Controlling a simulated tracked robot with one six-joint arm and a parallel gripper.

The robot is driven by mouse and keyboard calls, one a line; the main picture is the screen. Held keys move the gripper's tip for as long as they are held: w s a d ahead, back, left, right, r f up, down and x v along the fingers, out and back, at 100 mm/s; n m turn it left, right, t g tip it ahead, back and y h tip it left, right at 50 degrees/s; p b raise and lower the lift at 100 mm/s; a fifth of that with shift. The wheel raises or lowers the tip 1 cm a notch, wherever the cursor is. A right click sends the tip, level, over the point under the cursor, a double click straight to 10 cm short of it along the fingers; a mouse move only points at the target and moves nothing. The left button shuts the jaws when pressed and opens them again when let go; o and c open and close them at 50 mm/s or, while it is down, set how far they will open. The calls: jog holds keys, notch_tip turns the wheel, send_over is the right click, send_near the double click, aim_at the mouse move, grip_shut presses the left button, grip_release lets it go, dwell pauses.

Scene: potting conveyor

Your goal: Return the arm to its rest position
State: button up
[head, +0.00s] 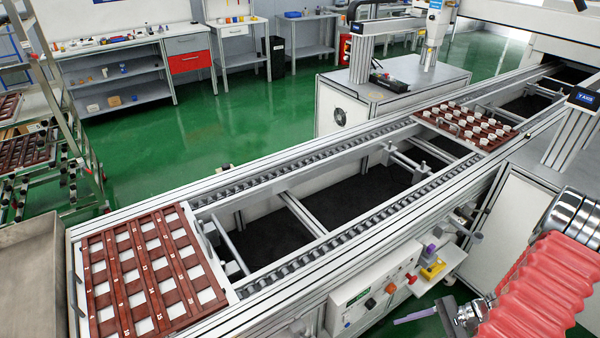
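My arm is at the lower right in the head view, with a red ribbed sleeve (545,290) and a silver joint (572,215) above it. My gripper (456,316) seems to be the small grey metal part left of the sleeve, at the bottom edge. It is in front of the conveyor's near side, apart from the trays. A thin lilac piece (415,316) sticks out to its left; I cannot tell whether it is a finger or a held thing. The fingers are not clear enough to judge their opening.
The conveyor (370,228) runs diagonally across. A red-brown tray (140,272) with white squares sits at its near left end, another tray (468,126) with small white pots farther along. A control panel (375,295) with buttons is on the near side. Green floor (205,140) is open beyond.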

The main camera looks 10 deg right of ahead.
jog(key=a+r+n+h, duration=0.3)
jog(key=a+r+n, duration=0.2)
jog(key=a+r, duration=0.3)
jog(key=a+r+n+t+h, duration=0.1)
jog(key=a+r+n+h, duration=0.3)
jog(key=r, duration=1.3)
jog(key=w+a+r+n+t+h, duration=0.1)
jog(key=a+r+n+h, duration=0.2)
jog(key=a+r+n, duration=0.4)
jog(key=a+r, duration=0.5)
jog(key=r, duration=0.1)
jog(key=shift+r+h, duration=0.2)
jog(key=shift+h, duration=0.1)
jog(key=shift+w, duration=0.1)
jog(key=shift+c, duration=0.2)
dwell(0.8)
